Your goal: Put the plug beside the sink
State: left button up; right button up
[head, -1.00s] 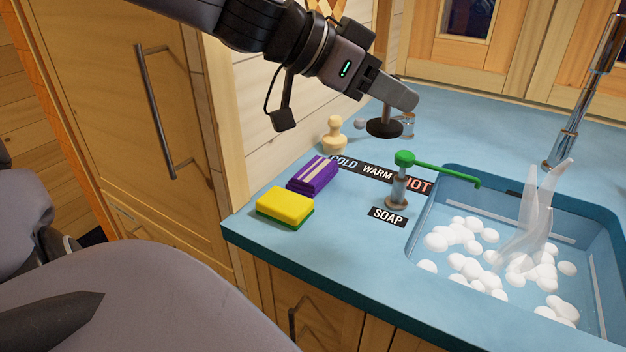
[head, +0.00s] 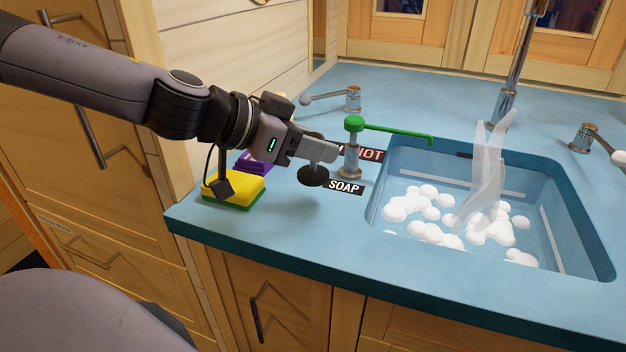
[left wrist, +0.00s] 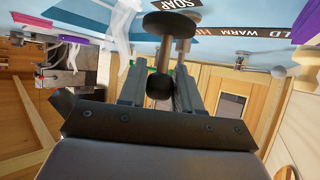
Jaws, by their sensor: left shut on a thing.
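The plug (head: 313,176) is a dark round disc with a short stem. My left gripper (head: 322,152) is shut on its stem, and the disc hangs below the fingers, close to the blue counter and left of the SOAP label. In the left wrist view the plug (left wrist: 172,24) shows between the fingers of my left gripper (left wrist: 160,75). I cannot tell whether the disc touches the counter. The sink (head: 590,235) is to the right, with white foam balls and a pale water stream in it. My right gripper is not in view.
The soap pump (head: 352,158) with its green spout stands just right of my left gripper. A yellow and green sponge (head: 233,190) and a purple block (head: 254,164) lie left, partly behind my arm. A tap handle (head: 352,98) stands behind. The counter front is clear.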

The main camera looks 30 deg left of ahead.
aim_at(310, 171)
pick_arm(q)
jog(key=shift+f+b, duration=0.8)
jog(key=shift+f, duration=1.45)
jog(key=shift+f, duration=0.2)
jog(key=o, duration=1)
jog(key=shift+o, duration=0.2)
jog(key=shift+r, duration=0.1)
